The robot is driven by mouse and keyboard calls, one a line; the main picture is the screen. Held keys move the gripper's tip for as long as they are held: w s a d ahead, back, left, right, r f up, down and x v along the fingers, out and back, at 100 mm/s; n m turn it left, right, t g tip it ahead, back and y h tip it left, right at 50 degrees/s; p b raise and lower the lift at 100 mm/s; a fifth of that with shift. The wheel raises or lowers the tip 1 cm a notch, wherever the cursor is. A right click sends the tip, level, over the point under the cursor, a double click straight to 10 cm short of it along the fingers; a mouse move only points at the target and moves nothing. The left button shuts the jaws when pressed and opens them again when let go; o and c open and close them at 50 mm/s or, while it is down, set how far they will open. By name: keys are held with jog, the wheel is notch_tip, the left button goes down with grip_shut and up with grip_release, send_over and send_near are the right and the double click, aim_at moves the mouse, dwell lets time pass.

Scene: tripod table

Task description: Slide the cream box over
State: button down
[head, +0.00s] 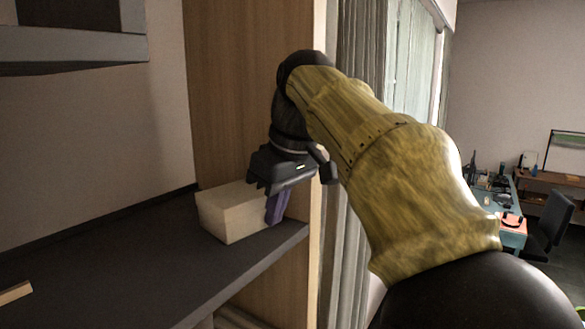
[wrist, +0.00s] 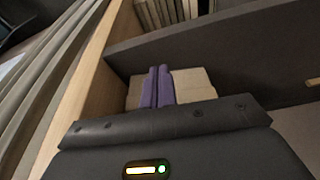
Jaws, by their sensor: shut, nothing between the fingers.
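The cream box (head: 228,213) sits on the dark shelf top (head: 130,265), close to the wooden side panel (head: 236,85). My gripper (head: 277,207) is at the right end of the box, with its purple fingers pointing down. The fingers are shut with nothing between them. In the wrist view the shut fingers (wrist: 157,88) stand in front of the cream box (wrist: 194,84) and hide its middle. I cannot tell whether they touch it.
A small light wooden piece (head: 14,292) lies at the left front of the dark top. The wooden panel stands behind the box, and a grey curtain (head: 358,110) hangs to the right. The dark top is clear between the box and the wooden piece.

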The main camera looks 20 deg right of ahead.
jog(key=s+d+p+v, duration=0.1)
jog(key=v, duration=0.9)
jog(key=shift+s, duration=0.45)
